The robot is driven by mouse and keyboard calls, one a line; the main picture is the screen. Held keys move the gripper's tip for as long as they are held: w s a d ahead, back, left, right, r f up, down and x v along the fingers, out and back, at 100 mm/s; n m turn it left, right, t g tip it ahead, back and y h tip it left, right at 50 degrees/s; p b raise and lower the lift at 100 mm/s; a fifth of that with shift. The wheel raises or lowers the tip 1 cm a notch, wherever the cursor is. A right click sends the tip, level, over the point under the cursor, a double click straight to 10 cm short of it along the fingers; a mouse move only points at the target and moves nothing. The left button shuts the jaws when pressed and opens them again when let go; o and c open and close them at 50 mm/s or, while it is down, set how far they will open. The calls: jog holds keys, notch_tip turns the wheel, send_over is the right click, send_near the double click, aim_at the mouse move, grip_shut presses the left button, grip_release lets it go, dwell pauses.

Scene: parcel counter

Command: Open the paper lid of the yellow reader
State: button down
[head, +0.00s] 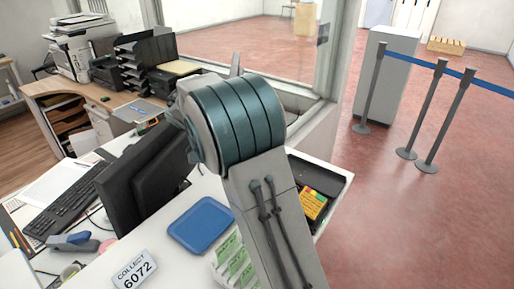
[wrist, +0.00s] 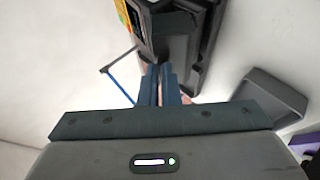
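The yellow reader (head: 313,203) is a dark device with a yellow front. In the head view it lies in a dark tray right of my arm, which hides part of it. In the wrist view its dark body (wrist: 182,28) fills the top middle, with a yellow edge (wrist: 122,12) at its left. My gripper (wrist: 160,70) has its two fingers close together with a narrow gap. The tips are at the near end of the dark body; I cannot tell whether they touch it. No lid shows clearly between them. The head view does not show the fingers.
A blue tray (head: 201,224), a sign reading 6072 (head: 133,269) and a monitor (head: 146,180) are on the counter left of my arm. A grey tray (wrist: 268,101) is right of the fingers in the wrist view. Barrier posts (head: 424,110) stand on the red floor.

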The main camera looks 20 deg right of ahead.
jog(key=shift+w+a+f+n+g+h+p, duration=0.3)
jog(key=shift+w+g+h+p, duration=0.2)
jog(key=shift+g+h+p, duration=0.2)
jog(key=shift+w+a+f+n+g+h+p, duration=0.2)
jog(key=shift+w+a+g+h+p, duration=0.15)
jog(key=shift+w+g+h+p, duration=0.3)
jog(key=shift+s, duration=0.1)
jog(key=c, duration=1.6)
grip_release()
jog(key=shift+c, duration=0.2)
jog(key=s+d+r+b, duration=0.2)
jog(key=s+d+r, duration=0.4)
jog(key=d+r, duration=0.3)
jog(key=shift+s+d+r+b, duration=0.3)
jog(key=shift+s+r+b, duration=0.1)
jog(key=shift+r, duration=0.55)
